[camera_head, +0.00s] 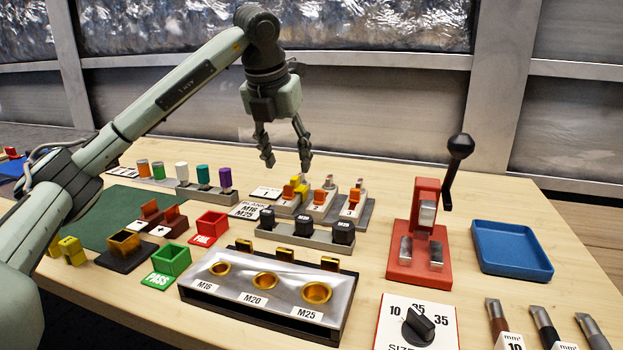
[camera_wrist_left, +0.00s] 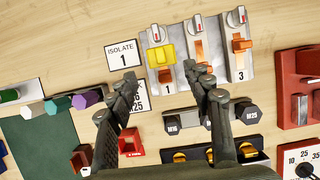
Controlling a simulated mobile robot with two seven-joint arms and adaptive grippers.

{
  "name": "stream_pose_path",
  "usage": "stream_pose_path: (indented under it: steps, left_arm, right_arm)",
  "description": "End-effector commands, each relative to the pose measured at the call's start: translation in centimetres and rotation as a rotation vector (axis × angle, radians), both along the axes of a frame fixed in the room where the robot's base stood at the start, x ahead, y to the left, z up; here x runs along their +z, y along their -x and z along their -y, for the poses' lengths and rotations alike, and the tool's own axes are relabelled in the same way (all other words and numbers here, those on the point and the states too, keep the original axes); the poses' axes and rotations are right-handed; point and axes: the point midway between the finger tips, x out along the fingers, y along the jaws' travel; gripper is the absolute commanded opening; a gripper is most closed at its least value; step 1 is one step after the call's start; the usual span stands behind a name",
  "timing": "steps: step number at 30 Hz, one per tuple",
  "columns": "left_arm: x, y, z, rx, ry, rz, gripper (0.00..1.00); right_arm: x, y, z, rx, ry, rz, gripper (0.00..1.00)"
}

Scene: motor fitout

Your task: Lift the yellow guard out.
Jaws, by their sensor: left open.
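The yellow guard (camera_wrist_left: 159,54) sits over the isolator marked 1, the leftmost of three on a grey panel (camera_wrist_left: 244,76) in the wrist view. In the head view the yellow guard (camera_head: 302,188) shows small, partly behind an orange lever. My left gripper (camera_head: 287,163) is open and empty, pointing down above the isolators. In the wrist view my left gripper (camera_wrist_left: 166,77) has its fingers spread, with the guard beyond the tips and between their lines. I see no contact. My right gripper is not in view.
An "ISOLATE 1" card (camera_wrist_left: 122,54) lies left of the panel. A rack of black M-marked plugs (camera_head: 304,232) stands in front of it. A red press (camera_head: 425,230) with a tall lever and a blue tray (camera_head: 510,250) stand to the right. A green mat (camera_head: 115,215) lies left.

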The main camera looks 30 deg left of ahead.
Motion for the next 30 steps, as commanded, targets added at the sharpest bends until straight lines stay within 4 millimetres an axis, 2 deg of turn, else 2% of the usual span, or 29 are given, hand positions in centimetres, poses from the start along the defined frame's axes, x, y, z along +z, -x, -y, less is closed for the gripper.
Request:
stream_pose_path:
  steps: [9, 18, 26, 30]
  left_arm:
    - [-3.1, -1.3, -0.2, 0.0, 0.0, -0.004, 0.51]
    - [-6.7, -3.0, -0.5, 0.0, 0.0, -0.003, 0.51]
    - [-7.0, -3.2, -0.5, 0.0, 0.0, -0.001, 0.51]
    - [-7.0, -3.2, -0.5, -0.001, 0.0, -0.001, 0.36]
  right_arm:
    - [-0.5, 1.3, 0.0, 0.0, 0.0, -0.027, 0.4]
    - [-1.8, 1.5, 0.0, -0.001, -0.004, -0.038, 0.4]
    - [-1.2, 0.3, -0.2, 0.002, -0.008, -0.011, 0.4]
    - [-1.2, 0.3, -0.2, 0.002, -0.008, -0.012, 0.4]
